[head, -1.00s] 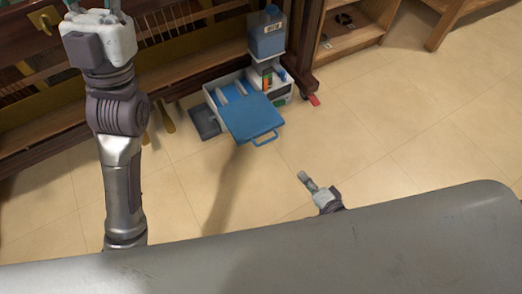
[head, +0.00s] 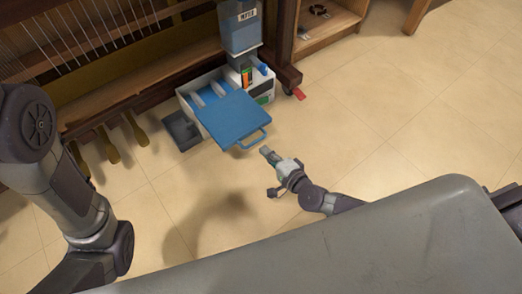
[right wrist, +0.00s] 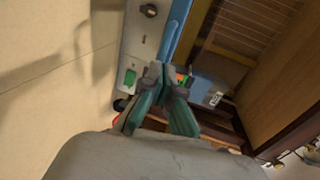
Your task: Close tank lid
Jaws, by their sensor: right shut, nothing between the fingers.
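The tank is a low white box (head: 187,98) on the floor, with blue inside and pale cylinders showing. Its blue lid (head: 232,118) is open and sticks out toward me, with a blue loop handle (head: 262,141) at its near edge. My right gripper (head: 267,153) is just in front of the handle, apart from it as far as I can tell, shut and empty. In the right wrist view its fingers (right wrist: 160,85) are together before the white panel with a green patch, beside a blue strip, probably the lid's edge. My left gripper is out of view.
A dark pedal-like pad (head: 181,130) lies left of the tank. The wooden piano frame (head: 140,88) is behind.

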